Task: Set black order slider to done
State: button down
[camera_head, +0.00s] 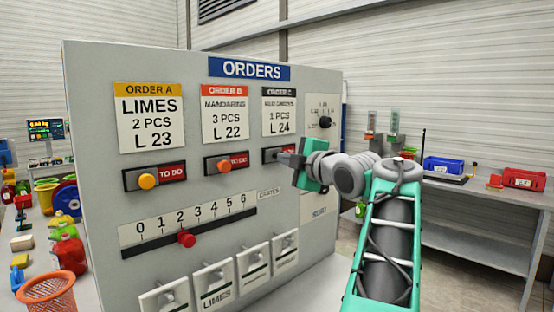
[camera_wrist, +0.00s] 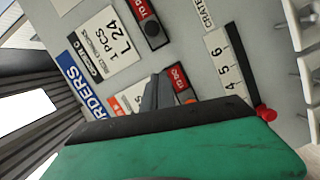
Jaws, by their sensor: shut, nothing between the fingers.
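The black-headed Order C card (camera_head: 279,112), reading L 24, hangs at the right of the orders board. In the wrist view the fingertips (camera_wrist: 157,80) appear beside the orange-knobbed Order B slider, below the black knob. I cannot tell whether they touch the board.
The Order A slider (camera_head: 155,176) and Order B slider (camera_head: 226,163) both show "TO DO". A numbered crate slider with a red knob (camera_head: 186,239) and several switches lie lower on the board. A bench with a blue bin (camera_head: 443,166) stands behind at the right.

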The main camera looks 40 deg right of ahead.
jog(key=shift+w, duration=0.1)
jog(key=p, duration=0.4)
send_near(268, 155)
jog(key=w+a+r, duration=0.1)
jog(key=w+a, duration=0.2)
jog(key=w, duration=0.1)
jog(key=d, duration=0.1)
jog(key=d+p, duration=0.1)
jog(key=d, duration=0.1)
jog(key=shift+w+d+f, duration=0.25)
jog(key=shift+w+f, duration=0.1)
jog(key=shift+w, duration=0.05)
jog(key=shift+d+f, duration=0.2)
